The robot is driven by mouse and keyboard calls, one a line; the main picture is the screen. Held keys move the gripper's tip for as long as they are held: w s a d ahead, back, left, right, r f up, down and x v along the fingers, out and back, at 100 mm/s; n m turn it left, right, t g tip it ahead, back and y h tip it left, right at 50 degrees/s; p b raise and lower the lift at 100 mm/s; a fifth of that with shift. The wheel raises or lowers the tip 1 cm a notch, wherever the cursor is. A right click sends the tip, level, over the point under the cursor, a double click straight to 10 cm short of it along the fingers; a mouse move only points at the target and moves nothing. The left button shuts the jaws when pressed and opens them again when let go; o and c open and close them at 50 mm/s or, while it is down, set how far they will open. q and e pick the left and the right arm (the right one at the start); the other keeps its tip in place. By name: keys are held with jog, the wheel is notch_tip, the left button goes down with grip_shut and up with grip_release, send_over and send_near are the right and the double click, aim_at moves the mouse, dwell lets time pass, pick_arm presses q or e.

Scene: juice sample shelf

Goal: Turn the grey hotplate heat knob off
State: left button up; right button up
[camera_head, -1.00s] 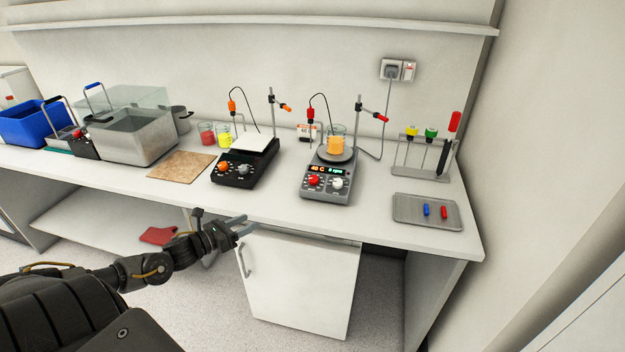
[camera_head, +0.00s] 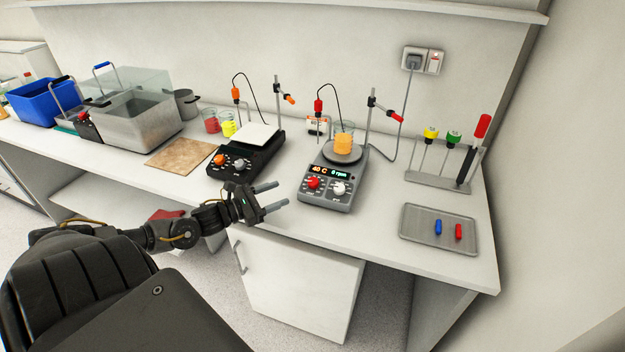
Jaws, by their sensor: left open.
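The grey hotplate (camera_head: 325,192) stands on the bench right of centre. Its red heat knob (camera_head: 313,183) is at the left of the front panel, beside a white knob (camera_head: 339,188). Its display (camera_head: 329,172) is lit and reads about 40 C and 0 rpm. A beaker of orange liquid (camera_head: 343,144) stands on its round plate. My left gripper (camera_head: 280,196) is open and empty, with its fingers pointing right, near the bench front edge. It is left of the grey hotplate and apart from the red knob. My right gripper is not in view.
A black hotplate (camera_head: 243,170) with an orange and a grey knob stands just behind my left gripper. A grey tray (camera_head: 420,246) with a blue and a red piece lies at right. A stand rod with a red clamp (camera_head: 394,115) rises behind the grey hotplate.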

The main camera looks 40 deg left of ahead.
aim_at(311, 182)
pick_arm(q)
jog(key=w, duration=0.1)
jog(key=w+d, duration=0.1)
jog(key=shift+w+d+r+p, duration=0.2)
jog(key=shift+w+r+p, duration=0.1)
jog(key=shift+r+p, duration=0.05)
jog(key=p+x, duration=0.2)
jog(key=x, duration=0.5)
jog(key=shift+w+f, duration=0.15)
jog(key=shift+f, duration=0.05)
jog(key=shift+w+d+f, duration=0.1)
jog(key=shift+w+d, duration=0.1)
jog(key=shift+w, duration=0.15)
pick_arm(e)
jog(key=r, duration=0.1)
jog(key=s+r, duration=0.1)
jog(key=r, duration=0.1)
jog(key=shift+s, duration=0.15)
pick_arm(q)
jog(key=c, duration=1)
